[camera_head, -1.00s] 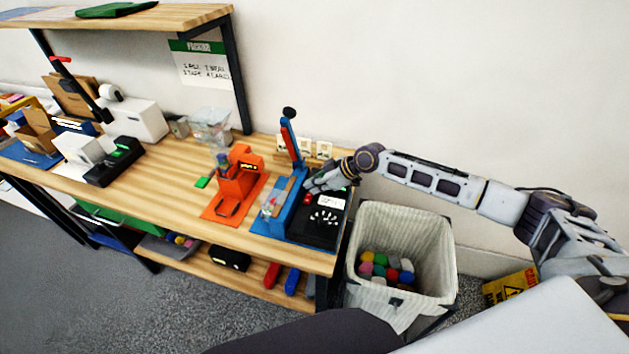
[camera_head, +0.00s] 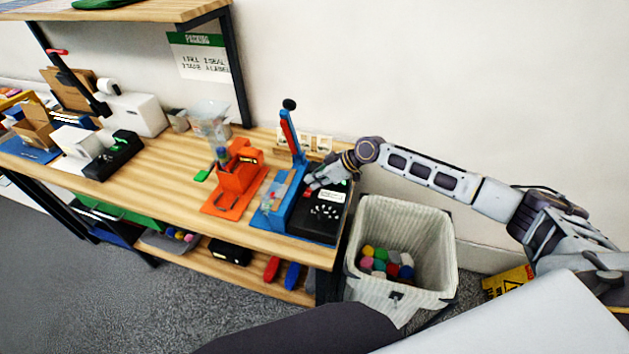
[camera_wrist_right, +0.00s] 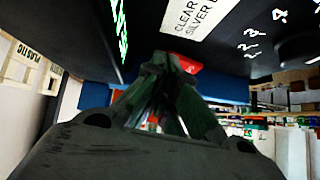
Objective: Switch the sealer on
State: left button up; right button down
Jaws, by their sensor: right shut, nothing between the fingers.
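The sealer has a blue body with a raised blue and red lever (camera_head: 291,135) and a black control box (camera_head: 321,215) with a white label and a dial. My right gripper (camera_head: 309,183) is shut and empty, with its fingertips at the upper left part of the control box. In the right wrist view the shut fingers (camera_wrist_right: 172,75) point at a red switch (camera_wrist_right: 187,63) on the box face, at or very near it. The fingers partly cover the switch, and I cannot tell whether they touch it. A green display (camera_wrist_right: 119,28) glows on the box. My left gripper is not in view.
An orange device (camera_head: 238,178) stands left of the sealer on the wooden bench (camera_head: 165,190). A lined bin (camera_head: 420,235) with several coloured pieces stands right of the bench. Small labelled holders (camera_head: 322,143) stand behind the sealer, near the wall.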

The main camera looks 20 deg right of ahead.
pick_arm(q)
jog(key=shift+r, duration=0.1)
pick_arm(e)
jog(key=shift+a+r, duration=0.1)
pick_arm(q)
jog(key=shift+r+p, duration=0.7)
jog(key=shift+p, duration=0.05)
pick_arm(e)
jog(key=shift+s+a+r, duration=0.3)
jog(key=shift+s, duration=0.3)
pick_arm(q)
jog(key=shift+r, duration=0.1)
pick_arm(e)
jog(key=shift+r, duration=0.1)
